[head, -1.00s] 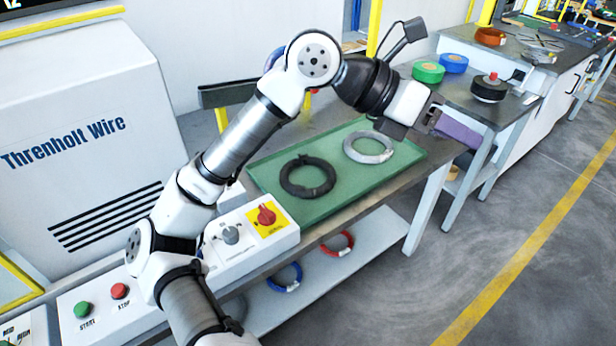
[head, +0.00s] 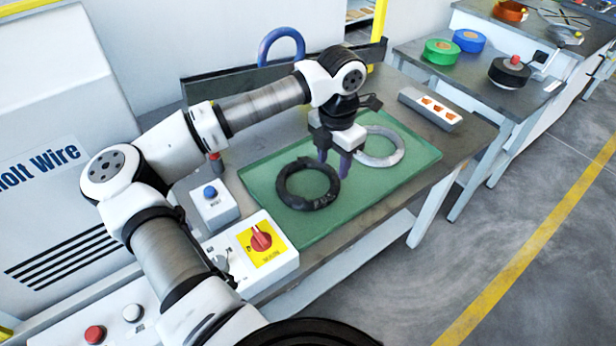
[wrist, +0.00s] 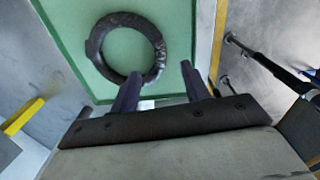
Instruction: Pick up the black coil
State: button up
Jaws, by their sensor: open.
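The black coil (head: 290,196) lies flat on the green tray (head: 262,176), towards its left side. It also shows in the wrist view (wrist: 94,46), ahead of the fingers. A grey coil (head: 392,158) lies on the tray to the right, partly hidden by my gripper. My gripper (head: 335,172) points down above the tray, between the two coils and close to the black coil's right rim. Its two dark purple fingers (wrist: 157,82) are apart with nothing between them. In the head view I cannot tell whether a finger touches the black coil.
A control box with a red knob (head: 261,238) and a box with a blue button (head: 210,193) stand left of the tray. A white box with orange sockets (head: 430,108) sits at the right. A blue ring (head: 283,36) stands behind. The tray's front is clear.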

jog(key=p, duration=0.1)
send_over(328, 197)
jog(key=f, duration=0.6)
jog(key=shift+d, duration=0.25)
jog(key=shift+a+f+p, duration=0.15)
jog(key=shift+f+p, duration=0.5)
jog(key=shift+f, duration=0.7)
jog(key=shift+a+f+p, duration=0.1)
jog(key=shift+f+p, duration=0.5)
jog(key=shift+f, duration=0.75)
jog(key=shift+r, duration=0.1)
grip_shut()
